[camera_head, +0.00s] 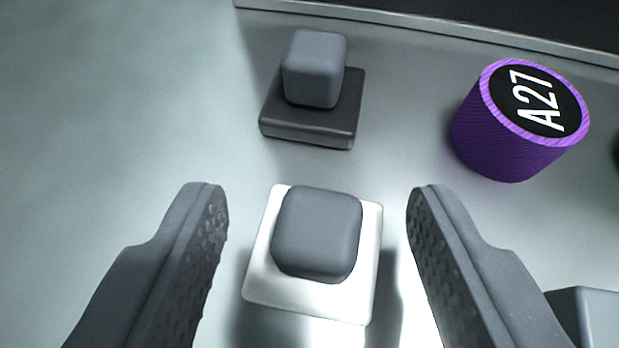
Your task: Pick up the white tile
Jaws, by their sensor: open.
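The white tile (278,292) is a flat square with a grey rounded block (318,234) as a knob on its top. It lies on the pale grey surface, slightly turned, near the lower middle of the picture. My gripper (318,205) is open, with one dark grey finger to the left of the tile and one to the right. The fingers stand apart from the knob, with a gap on each side. Nothing is held between them. I cannot tell how high the fingertips are above the surface.
A dark tile (305,128) with a similar grey knob (314,68) lies just behind the white tile. A purple webbing roll (500,140) labelled A27 stands at the right. A grey box corner (600,315) shows at lower right. A raised edge (420,21) runs along the back. The left side is clear.

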